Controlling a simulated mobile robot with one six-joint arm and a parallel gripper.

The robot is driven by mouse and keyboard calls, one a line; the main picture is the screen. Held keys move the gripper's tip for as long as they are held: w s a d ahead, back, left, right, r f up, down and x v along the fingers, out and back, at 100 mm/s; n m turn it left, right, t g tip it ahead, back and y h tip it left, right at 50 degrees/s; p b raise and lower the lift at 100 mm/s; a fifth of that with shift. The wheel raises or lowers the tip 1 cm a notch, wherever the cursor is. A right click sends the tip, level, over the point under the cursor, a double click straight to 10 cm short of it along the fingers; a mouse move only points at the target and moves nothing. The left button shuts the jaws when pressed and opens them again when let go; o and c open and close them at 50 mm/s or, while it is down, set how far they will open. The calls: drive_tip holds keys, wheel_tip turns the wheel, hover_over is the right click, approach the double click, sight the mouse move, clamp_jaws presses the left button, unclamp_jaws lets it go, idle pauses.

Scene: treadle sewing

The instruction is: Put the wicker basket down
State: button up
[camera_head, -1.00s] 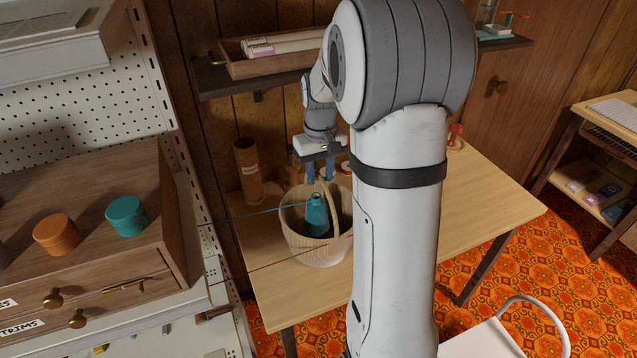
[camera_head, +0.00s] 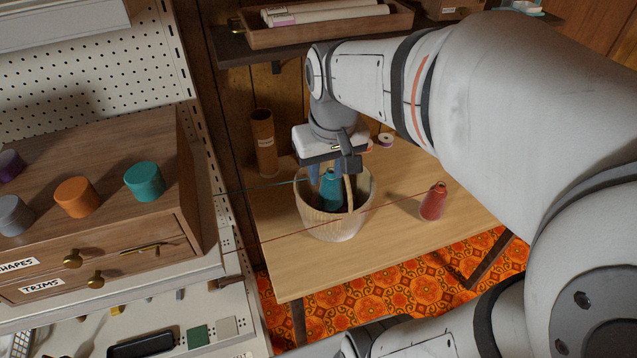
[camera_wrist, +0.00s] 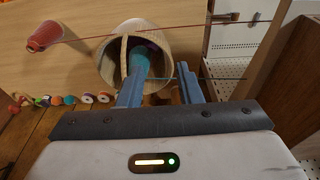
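The pale wicker basket (camera_head: 335,222) stands upright on the wooden table (camera_head: 285,270). A teal cone of thread (camera_head: 329,190) is inside it. In the wrist view the basket (camera_wrist: 165,35) is just beyond my fingers, with the teal cone (camera_wrist: 146,58) in its mouth. My gripper (camera_head: 328,172) is over the basket, pointing down. The wrist view shows my gripper's (camera_wrist: 160,82) two blue fingers spread apart with nothing held between them. The basket's handle (camera_wrist: 124,52) arches beside the left finger, outside the gap; whether they touch is unclear.
A red cone (camera_head: 433,202) stands on the table right of the basket. A cardboard tube (camera_head: 264,143) stands behind. Teal and red threads stretch across the basket area. A drawer cabinet (camera_head: 110,205) is at left, and a shelf with a tray (camera_head: 330,40) is above.

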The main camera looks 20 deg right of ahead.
drive_tip(key=s+a+f+t, duration=0.1)
drive_tip(key=s+a+f, duration=0.1)
drive_tip(key=s, duration=0.4)
drive_tip(key=shift+s+a+f, duration=0.15)
drive_tip(key=shift+a+f, duration=0.05)
drive_tip(key=shift+f, duration=0.05)
idle(0.3)
